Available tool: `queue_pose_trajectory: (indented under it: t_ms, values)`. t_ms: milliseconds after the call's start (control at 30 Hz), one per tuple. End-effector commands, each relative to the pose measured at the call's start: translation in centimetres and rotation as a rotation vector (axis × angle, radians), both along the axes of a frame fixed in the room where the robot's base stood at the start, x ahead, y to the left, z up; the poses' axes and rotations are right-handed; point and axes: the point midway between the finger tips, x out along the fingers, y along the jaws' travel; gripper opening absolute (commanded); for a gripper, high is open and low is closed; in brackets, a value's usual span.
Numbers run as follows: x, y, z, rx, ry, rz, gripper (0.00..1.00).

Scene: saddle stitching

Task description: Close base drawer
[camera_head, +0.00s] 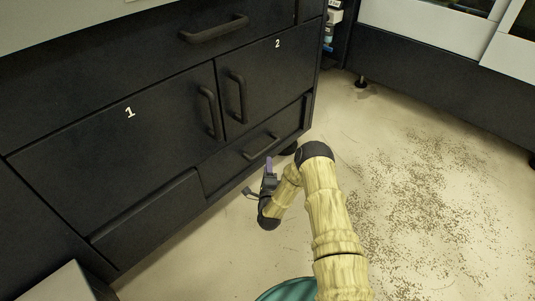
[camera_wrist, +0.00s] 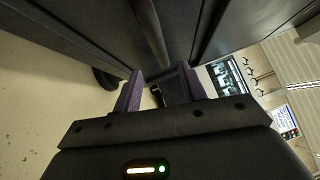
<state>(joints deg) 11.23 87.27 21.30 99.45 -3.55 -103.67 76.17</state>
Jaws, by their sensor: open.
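The base drawer (camera_head: 230,172) is the low dark front with a bar handle (camera_head: 262,146) at the bottom right of the black cabinet, under door 2. The picture does not clearly show how far it stands out. My gripper (camera_head: 268,163) is low, just in front of this drawer, near its lower edge. In the wrist view my gripper (camera_wrist: 157,88) has two purple fingers spread apart with nothing held between them. Dark cabinet surfaces and a dark bar-like edge (camera_wrist: 152,35) lie just beyond the fingertips. Whether the fingers touch the drawer cannot be told.
Door 1 (camera_head: 120,150) and door 2 (camera_head: 265,85) look shut, with vertical handles above the base. A dark low panel (camera_head: 150,218) lies left of the drawer. A teal round object (camera_head: 288,291) is at the bottom edge. The speckled floor (camera_head: 430,210) to the right is clear.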

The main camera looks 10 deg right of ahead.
Motion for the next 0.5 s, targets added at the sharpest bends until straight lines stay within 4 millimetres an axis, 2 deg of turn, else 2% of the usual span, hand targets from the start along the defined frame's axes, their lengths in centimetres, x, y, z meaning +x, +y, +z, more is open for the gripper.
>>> queue_pose_trajectory:
  t_ms: [300,500]
  values:
    - [5.6,-1.0,0.4,-0.002,-0.006,-0.001,0.41]
    - [8.2,-1.4,0.9,-0.001,-0.003,-0.002,0.41]
